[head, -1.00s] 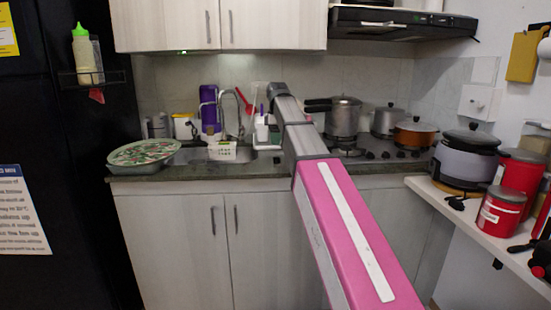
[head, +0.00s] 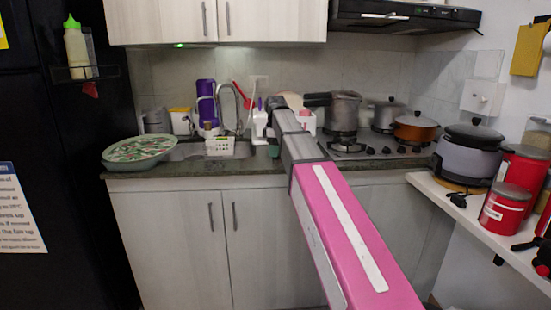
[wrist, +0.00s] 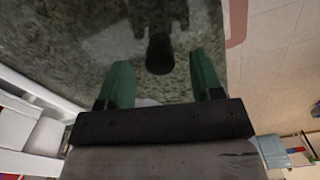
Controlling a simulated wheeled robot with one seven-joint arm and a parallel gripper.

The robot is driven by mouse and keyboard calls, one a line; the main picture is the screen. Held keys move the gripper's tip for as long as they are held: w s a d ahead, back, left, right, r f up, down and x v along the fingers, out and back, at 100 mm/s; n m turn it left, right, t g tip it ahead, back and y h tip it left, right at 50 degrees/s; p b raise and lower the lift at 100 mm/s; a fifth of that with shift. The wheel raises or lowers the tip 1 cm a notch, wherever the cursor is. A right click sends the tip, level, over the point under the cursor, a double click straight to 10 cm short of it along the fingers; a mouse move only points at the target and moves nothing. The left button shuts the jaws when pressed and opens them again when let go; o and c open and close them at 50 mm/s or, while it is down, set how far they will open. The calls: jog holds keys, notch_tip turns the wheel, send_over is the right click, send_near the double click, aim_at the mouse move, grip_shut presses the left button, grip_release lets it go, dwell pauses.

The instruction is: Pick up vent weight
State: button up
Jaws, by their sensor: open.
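A small dark cylinder, which looks like the vent weight (wrist: 160,53), stands on the speckled granite counter (wrist: 75,40) in the wrist view. My gripper (wrist: 161,72) has two green fingers spread apart, one on each side of the cylinder's near end. There are visible gaps between it and both fingers, and nothing is held. In the head view my pink and grey arm reaches to the counter between sink and stove. The vent weight cannot be made out there, and my gripper is mostly hidden behind the arm.
A pressure cooker (head: 343,112) stands on the stove, right of my arm. The sink (head: 190,152) with a white basket (head: 220,146) is to the left. A white rack (head: 306,122) stands close behind my arm's end. In the wrist view the counter edge (wrist: 232,60) lies right.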

notch_tip(320, 180, down, 3)
jog(key=shift+r, duration=0.1)
jog(key=c, duration=1)
jog(key=shift+r, duration=0.15)
